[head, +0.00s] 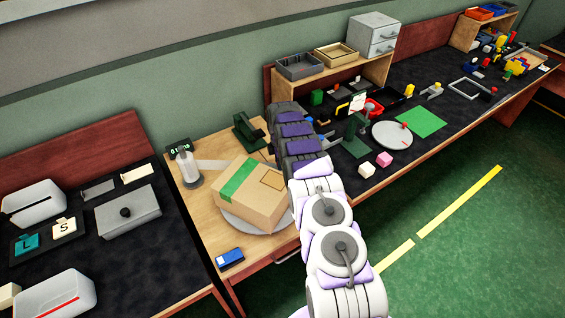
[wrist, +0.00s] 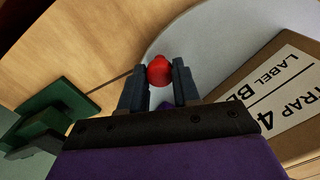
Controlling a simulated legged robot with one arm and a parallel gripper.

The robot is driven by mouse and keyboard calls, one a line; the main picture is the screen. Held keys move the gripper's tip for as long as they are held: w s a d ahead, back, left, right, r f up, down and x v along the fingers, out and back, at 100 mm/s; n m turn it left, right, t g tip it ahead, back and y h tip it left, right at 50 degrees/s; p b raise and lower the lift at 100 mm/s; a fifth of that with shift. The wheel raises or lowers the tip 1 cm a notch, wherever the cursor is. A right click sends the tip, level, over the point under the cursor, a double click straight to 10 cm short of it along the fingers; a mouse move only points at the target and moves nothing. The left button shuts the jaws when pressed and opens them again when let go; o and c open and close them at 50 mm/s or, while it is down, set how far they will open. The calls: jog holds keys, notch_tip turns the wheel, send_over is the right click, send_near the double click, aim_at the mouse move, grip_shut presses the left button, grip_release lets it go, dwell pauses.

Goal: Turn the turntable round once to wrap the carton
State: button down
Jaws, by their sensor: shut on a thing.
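The carton (head: 251,192) is a brown box with a green strip across its top. It sits on the grey round turntable (head: 262,228) on the wooden bench. In the wrist view the carton (wrist: 270,100) shows a white label at the right, and the turntable (wrist: 200,45) curves behind it. My gripper (wrist: 160,72) is shut on a red knob (wrist: 159,69) at the turntable's edge. In the head view my arm hides the gripper and the knob. A pale film strip (head: 222,166) runs from the white roll (head: 189,168) to the carton.
A green stand (head: 248,134) is behind the carton; it also shows in the wrist view (wrist: 55,110). A blue box (head: 230,259) lies at the bench's front edge. The right bench holds a white disc (head: 392,135) and several small items.

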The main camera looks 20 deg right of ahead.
jog(key=shift+w+a, duration=0.1)
jog(key=shift+w, duration=0.15)
dwell(0.4)
jog(key=c, duration=0.8)
grip_release()
notch_tip(320, 180, up, 17)
jog(key=p, duration=0.2)
jog(key=shift+r+p, duration=0.15)
jog(key=shift+p, duration=0.25)
